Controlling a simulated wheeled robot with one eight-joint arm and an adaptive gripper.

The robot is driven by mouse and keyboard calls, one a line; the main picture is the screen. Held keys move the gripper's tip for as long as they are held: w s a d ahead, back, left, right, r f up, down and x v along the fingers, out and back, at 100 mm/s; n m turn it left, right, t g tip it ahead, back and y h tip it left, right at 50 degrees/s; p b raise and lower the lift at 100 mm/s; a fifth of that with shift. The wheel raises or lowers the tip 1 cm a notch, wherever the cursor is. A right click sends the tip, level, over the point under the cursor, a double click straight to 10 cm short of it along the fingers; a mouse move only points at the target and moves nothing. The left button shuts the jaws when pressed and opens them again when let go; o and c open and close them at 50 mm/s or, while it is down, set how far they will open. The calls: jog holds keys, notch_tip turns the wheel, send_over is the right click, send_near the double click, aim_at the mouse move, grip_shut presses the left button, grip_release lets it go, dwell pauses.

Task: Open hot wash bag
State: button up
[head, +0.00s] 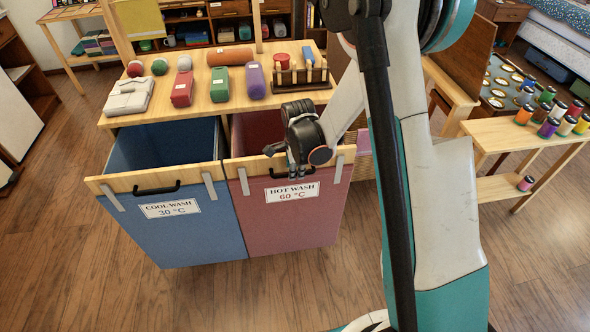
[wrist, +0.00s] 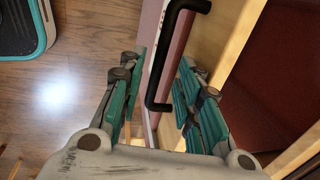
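The red hot wash bag (head: 290,215) hangs under the table in a pulled-out frame with a wooden front rail (head: 340,154). Its label reads "HOT WASH 60 °C", and its dark red inside (wrist: 250,120) shows. Its black handle (wrist: 157,75) is on the rail; in the head view my gripper (head: 293,168) largely covers it. My gripper points down at the handle. In the wrist view its teal-padded fingers (wrist: 160,90) are spread, one on each side of the handle and front panel. I cannot tell whether either finger touches them.
The blue cool wash bag (head: 190,234) stands pulled out beside it on the left. The table (head: 225,101) above holds several bottles, bars and a wooden rack (head: 300,80). A spool shelf (head: 520,145) stands at right. The wooden floor (head: 80,270) in front is clear.

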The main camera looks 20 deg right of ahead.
notch_tip(320, 180, up, 10)
jog(key=s, duration=0.2)
jog(key=shift+a+r, duration=0.15)
dwell(0.4)
jog(key=s+r+n+t, duration=0.2)
jog(key=s+r+n, duration=0.75)
jog(key=r, duration=0.35)
jog(key=s+r+n+t, duration=0.3)
jog(key=s+n, duration=0.7)
jog(key=s, duration=0.3)
jog(key=shift+s+r, duration=0.15)
jog(key=shift+s, duration=0.05)
